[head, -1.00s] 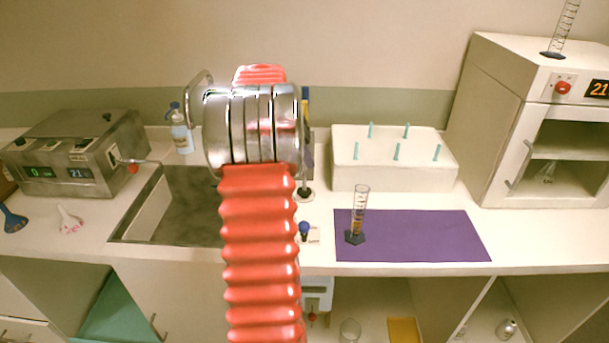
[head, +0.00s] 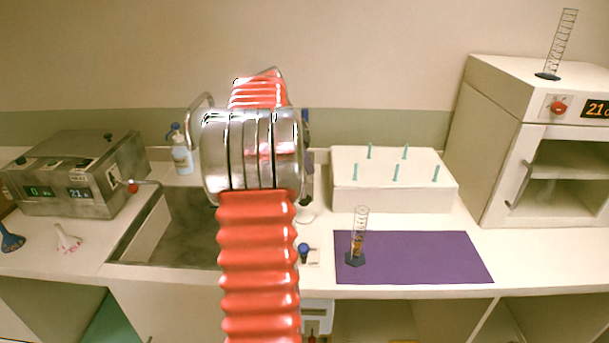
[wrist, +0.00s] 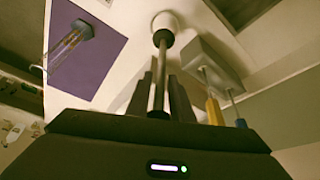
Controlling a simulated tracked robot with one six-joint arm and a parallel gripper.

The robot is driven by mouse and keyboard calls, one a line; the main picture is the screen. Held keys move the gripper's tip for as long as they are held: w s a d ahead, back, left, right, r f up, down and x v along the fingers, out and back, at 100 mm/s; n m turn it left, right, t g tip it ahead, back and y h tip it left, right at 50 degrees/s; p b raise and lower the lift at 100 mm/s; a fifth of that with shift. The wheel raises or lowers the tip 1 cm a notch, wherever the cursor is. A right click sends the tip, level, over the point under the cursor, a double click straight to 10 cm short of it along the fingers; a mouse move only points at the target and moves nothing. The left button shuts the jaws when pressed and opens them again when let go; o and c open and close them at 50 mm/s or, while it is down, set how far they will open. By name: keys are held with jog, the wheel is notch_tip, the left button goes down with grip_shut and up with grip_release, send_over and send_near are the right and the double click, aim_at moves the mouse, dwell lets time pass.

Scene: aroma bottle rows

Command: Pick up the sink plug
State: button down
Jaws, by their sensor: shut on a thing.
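In the wrist view, a dark rod with a metal collar and a white round end, which I take to be the sink plug (wrist: 158,85), stands between my dark fingers. My gripper (wrist: 160,90) is shut on the rod, and the round end lies beyond the fingertips. In the head view, my red ribbed arm and metal joint hide the gripper. A small part of a white round piece (head: 306,213) shows just right of the arm; I cannot tell whether it rests on the counter.
The sink (head: 190,232) lies left of my arm. A purple mat (head: 430,258) bears a measuring cylinder (head: 358,238). A white peg block (head: 390,198) and an oven (head: 500,140) stand right. A metal device (head: 75,175) and a bottle (head: 181,155) stand left.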

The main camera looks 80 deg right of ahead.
jog(key=shift+r, duration=2.35)
